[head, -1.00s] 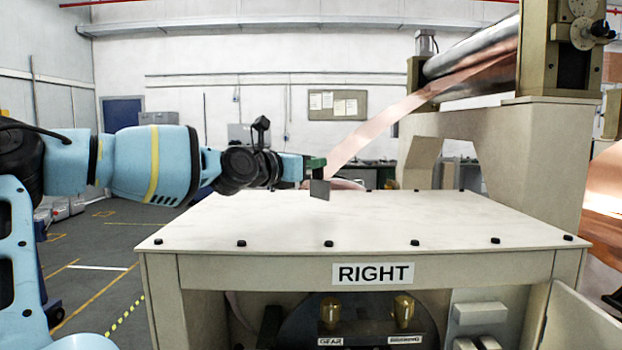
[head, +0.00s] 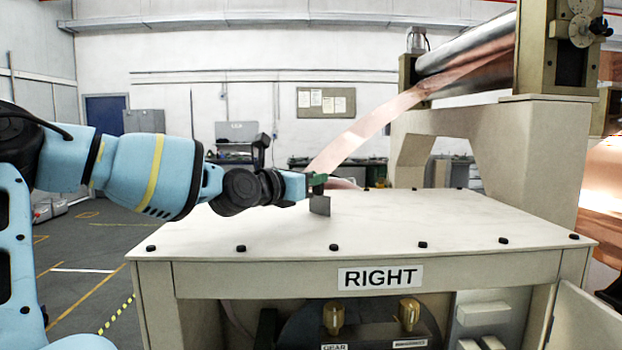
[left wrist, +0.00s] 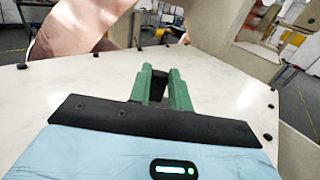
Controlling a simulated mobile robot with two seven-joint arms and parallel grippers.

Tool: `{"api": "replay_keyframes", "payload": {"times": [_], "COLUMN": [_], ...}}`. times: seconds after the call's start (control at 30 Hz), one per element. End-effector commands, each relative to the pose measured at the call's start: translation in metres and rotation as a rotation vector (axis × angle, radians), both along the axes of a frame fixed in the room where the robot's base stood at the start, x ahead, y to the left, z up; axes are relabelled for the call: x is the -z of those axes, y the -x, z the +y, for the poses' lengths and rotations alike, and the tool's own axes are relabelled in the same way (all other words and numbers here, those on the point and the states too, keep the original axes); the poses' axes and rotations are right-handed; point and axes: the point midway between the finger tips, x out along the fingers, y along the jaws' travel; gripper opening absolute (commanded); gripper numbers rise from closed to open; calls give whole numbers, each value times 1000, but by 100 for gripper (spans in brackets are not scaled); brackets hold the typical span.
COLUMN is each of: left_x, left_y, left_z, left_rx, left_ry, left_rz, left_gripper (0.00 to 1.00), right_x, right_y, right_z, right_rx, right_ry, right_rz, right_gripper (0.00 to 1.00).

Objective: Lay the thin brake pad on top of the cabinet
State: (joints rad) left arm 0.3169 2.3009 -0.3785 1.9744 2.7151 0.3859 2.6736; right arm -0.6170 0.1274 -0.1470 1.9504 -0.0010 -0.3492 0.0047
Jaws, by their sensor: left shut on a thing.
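The thin brake pad (head: 320,204) is a small dark grey plate. In the head view it hangs below the tips of my left gripper (head: 317,184), close over the white cabinet top (head: 420,222). I cannot tell whether its lower edge touches the top. In the left wrist view the green fingers of my left gripper (left wrist: 163,88) are shut on the dark pad (left wrist: 159,90), above the cabinet top (left wrist: 100,92). The cabinet front carries a RIGHT label (head: 380,277). My right gripper is not in view.
A copper foil strip (head: 365,128) slopes down from the roller (head: 468,50) behind my left gripper. Black bolts (head: 334,247) line the cabinet top's edge. A beige machine frame (head: 520,145) stands at the right. The middle and right of the top are clear.

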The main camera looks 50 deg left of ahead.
Motion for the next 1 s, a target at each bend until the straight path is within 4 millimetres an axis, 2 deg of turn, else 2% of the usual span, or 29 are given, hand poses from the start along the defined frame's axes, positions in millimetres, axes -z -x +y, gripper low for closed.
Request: {"api": "replay_keyframes", "payload": {"times": [0.1, 0.13, 0.27, 0.67, 1.0], "left_x": [2, 3, 3, -1, -2], "left_y": [0, 0, 0, 1, 36], "left_z": [0, 0, 0, 0, -4], "left_rx": [0, 0, 0, 0, 1], "left_ry": [1, 1, 0, 1, 0], "left_rz": [-2, -1, 0, 0, -3], "left_gripper": [0, 23, 40, 41, 41], "right_x": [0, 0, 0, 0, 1], "right_y": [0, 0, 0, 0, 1], "right_z": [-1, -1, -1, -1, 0], "right_rx": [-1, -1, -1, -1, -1], "right_ry": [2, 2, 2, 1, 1], "right_rz": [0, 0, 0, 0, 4], "right_gripper": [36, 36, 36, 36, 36]}}
